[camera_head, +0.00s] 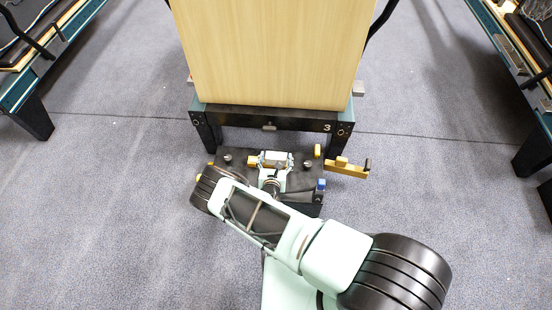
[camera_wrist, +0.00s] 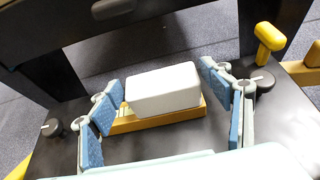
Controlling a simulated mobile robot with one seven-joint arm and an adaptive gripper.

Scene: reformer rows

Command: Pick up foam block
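The foam block is a white rounded box (camera_wrist: 163,88) in the wrist view. It sits at a yellow wooden piece (camera_wrist: 160,121) on a black surface. My gripper (camera_wrist: 166,95) is open, with one blue-padded finger left of the block and one right of it. A gap shows between the right finger and the block; the left finger is close to it, and contact is unclear. In the head view my gripper (camera_head: 273,160) is over the black platform (camera_head: 236,178), and the block is small and hard to separate from the fingers there.
A large pale wooden panel (camera_head: 270,50) stands behind the platform on a dark frame marked 3 (camera_head: 300,120). A yellow piece (camera_head: 345,168) juts out at the right, near a blue-topped item (camera_head: 320,185). Yellow and black knobs rise beside my right finger.

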